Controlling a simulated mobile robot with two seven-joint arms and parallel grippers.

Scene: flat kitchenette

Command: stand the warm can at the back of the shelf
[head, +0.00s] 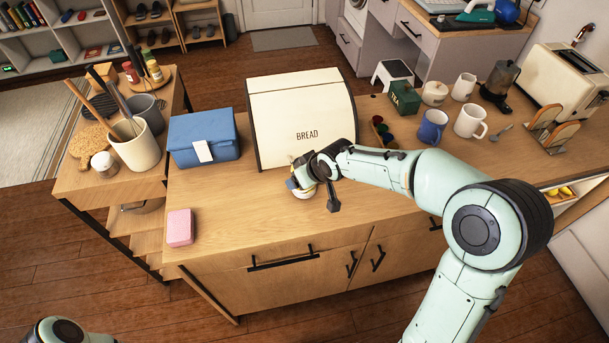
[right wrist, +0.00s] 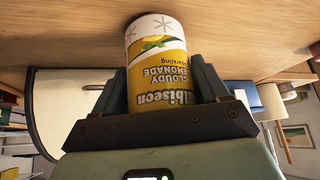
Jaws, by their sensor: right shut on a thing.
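My right gripper (head: 303,184) is shut on a yellow and white lemonade can (right wrist: 157,60), just in front of the bread bin, low over the counter. In the right wrist view the can sits between both fingers, its lettering upside down; snowflake marks show on its white band. In the head view only a small part of the can (head: 304,193) shows below the gripper. I cannot tell whether it touches the counter. Open shelves (head: 134,221) show below the left wooden unit; I cannot tell which shelf the task names. My left gripper is out of view.
The closed bread bin (head: 300,90) stands behind the gripper, with a blue box (head: 203,138) to its left. A pink sponge (head: 180,228) lies at the counter's front left. Mugs (head: 432,127) and a toaster (head: 570,80) stand right. The front middle counter is clear.

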